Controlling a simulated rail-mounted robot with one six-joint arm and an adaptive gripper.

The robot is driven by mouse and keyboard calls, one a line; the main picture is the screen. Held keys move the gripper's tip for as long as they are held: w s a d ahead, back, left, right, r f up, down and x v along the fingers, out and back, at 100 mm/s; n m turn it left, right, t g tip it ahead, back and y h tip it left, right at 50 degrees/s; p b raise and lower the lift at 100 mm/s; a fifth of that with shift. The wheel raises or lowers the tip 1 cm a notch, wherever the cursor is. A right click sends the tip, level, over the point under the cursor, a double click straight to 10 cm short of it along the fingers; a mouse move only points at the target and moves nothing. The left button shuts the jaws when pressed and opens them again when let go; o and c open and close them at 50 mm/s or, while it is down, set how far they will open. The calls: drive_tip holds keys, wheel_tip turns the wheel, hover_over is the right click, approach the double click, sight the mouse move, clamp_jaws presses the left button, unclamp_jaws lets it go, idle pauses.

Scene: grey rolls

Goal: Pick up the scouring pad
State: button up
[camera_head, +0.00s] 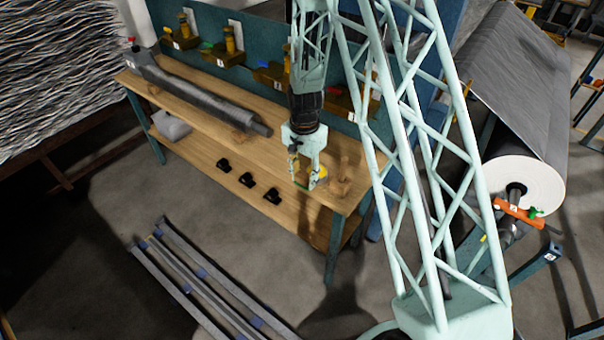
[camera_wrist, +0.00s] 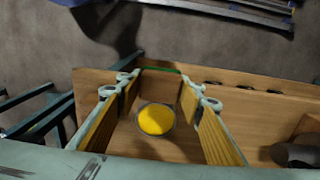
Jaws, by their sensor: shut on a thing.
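My gripper (camera_head: 304,181) hangs above the front right part of the wooden bench top. In the wrist view my gripper (camera_wrist: 161,77) has its two fingers well apart, with a thin green strip spanning their tips. This strip, which looks like the scouring pad (camera_wrist: 161,71) seen edge-on, also shows as a small green line between the fingertips in the head view (camera_head: 301,186). The fingers are shut on it. Its broad faces are hidden. It appears to be clear of the bench top, though the exact height is hard to tell.
A round yellow thing with a dark rim (camera_wrist: 156,119) is below, seen between the fingers. The bench (camera_head: 350,192) carries a long grey roller (camera_head: 205,98). Yellow fittings (camera_head: 230,45) line the back. Metal rails (camera_head: 205,280) lie on the floor.

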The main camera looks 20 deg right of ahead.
sight(297, 183)
drive_tip(key=shift+s, duration=0.15)
idle(0.4)
drive_tip(key=o, duration=0.4)
drive_tip(key=shift+c, duration=1.3)
drive_tip(key=shift+f, duration=0.1)
drive_tip(key=n+b, duration=0.2)
drive_tip(key=a+f+n+b, duration=0.1)
drive_tip(key=n+b, duration=0.1)
drive_tip(key=n, duration=0.1)
drive_tip(key=shift+a+f+b, duration=0.1)
drive_tip(key=shift+b, duration=0.25)
drive_tip(key=n, duration=0.1)
drive_tip(key=n+b, duration=0.2)
drive_tip(key=shift+a+f, duration=0.25)
drive_tip(key=shift+a, duration=0.05)
drive_tip(key=shift+a+n+b, duration=0.2)
drive_tip(key=shift+n+b, duration=0.45)
drive_tip(key=shift+n, duration=0.1)
drive_tip(key=shift+a+n+b, duration=0.15)
drive_tip(key=shift+n+b, duration=0.45)
drive_tip(key=shift+n, duration=0.15)
